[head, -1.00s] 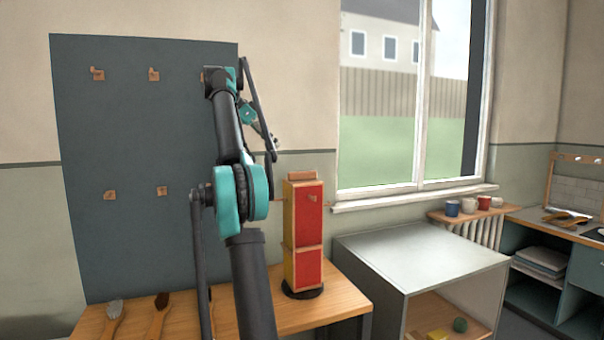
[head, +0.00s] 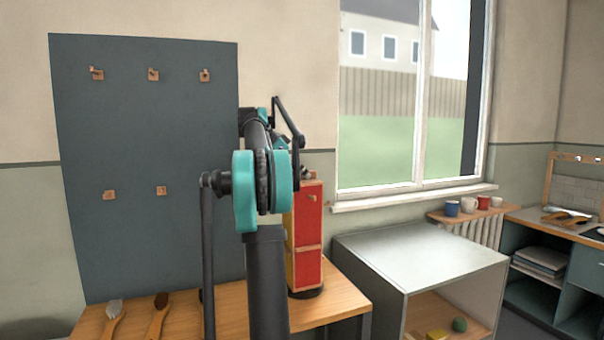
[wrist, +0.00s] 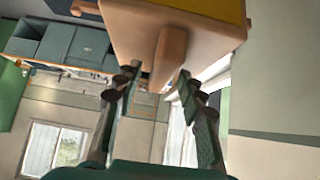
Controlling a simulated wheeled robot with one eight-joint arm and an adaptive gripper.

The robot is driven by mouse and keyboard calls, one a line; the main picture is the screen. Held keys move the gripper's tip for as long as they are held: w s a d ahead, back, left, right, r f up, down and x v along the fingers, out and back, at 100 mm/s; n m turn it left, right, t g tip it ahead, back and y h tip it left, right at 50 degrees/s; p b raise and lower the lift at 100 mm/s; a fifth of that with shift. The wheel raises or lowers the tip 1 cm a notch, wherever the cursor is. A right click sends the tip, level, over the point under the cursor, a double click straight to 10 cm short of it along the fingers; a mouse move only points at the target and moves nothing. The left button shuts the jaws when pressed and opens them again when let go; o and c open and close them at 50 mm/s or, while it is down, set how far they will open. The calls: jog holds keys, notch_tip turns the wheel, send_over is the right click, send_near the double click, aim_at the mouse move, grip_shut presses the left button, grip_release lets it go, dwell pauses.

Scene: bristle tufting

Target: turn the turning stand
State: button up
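The turning stand (head: 307,235) is a tall block with a red face and a yellow side, upright on a dark round base (head: 308,293) on the wooden bench. My arm hides part of its left side. In the wrist view its wooden end face (wrist: 205,35) fills the top, with a wooden bar (wrist: 165,55) standing out from it. My gripper (wrist: 157,82) is open, with one finger on each side of the bar's end and gaps showing. In the head view my gripper is mostly hidden behind my arm, near the stand's top.
Brushes (head: 158,315) lie on the bench (head: 340,300) at left. A dark board (head: 140,130) with several wooden pegs stands behind. A grey cabinet (head: 420,250) with an open front is at right, below the window. The bench right of the stand is clear.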

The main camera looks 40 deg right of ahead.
jog(key=shift+d+f, duration=0.2)
grip_shut()
dwell(0.4)
